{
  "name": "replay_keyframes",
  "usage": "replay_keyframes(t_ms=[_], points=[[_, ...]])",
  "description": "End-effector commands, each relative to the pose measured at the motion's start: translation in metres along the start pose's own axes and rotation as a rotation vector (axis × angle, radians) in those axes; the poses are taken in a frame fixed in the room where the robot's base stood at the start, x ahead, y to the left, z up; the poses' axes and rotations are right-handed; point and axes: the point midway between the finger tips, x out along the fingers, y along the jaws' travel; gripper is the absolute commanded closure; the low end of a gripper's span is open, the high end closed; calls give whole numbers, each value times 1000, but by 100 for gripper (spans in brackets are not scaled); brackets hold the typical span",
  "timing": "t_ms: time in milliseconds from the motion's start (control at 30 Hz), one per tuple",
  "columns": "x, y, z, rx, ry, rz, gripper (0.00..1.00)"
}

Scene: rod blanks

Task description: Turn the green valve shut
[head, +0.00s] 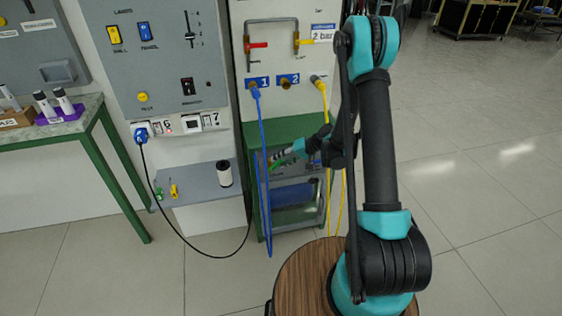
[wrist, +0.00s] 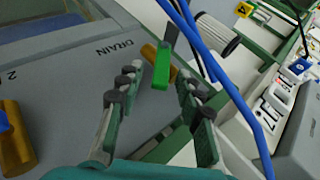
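The green valve is a green lever handle (wrist: 161,70) on a brass stub (wrist: 150,52), beside the word DRAIN on a grey panel. My gripper (wrist: 157,76) is open, with one finger on each side of the green handle in the wrist view. The handle lies between or just beyond the fingertips; I cannot tell if either finger touches it. In the head view, my gripper (head: 284,156) is at the front of the green stand, and a bit of green (head: 277,163) shows beside it. My arm and gripper hide much of the valve there.
A blue hose (head: 263,165) hangs just left of my gripper and crosses the right of the wrist view (wrist: 222,75). A yellow hose (head: 325,120) hangs to the right. Another brass fitting (wrist: 16,145) sits left. A white cylinder (head: 224,173) stands on a low grey shelf (head: 200,190).

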Motion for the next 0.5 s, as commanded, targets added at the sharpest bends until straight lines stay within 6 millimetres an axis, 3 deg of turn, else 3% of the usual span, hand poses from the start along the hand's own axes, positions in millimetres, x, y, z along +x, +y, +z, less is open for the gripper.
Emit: replay_keyframes(t_ms=[167,500], points=[[-13,1,-1,1,3,1,64],[-80,1,-1,3,3,1,64]])
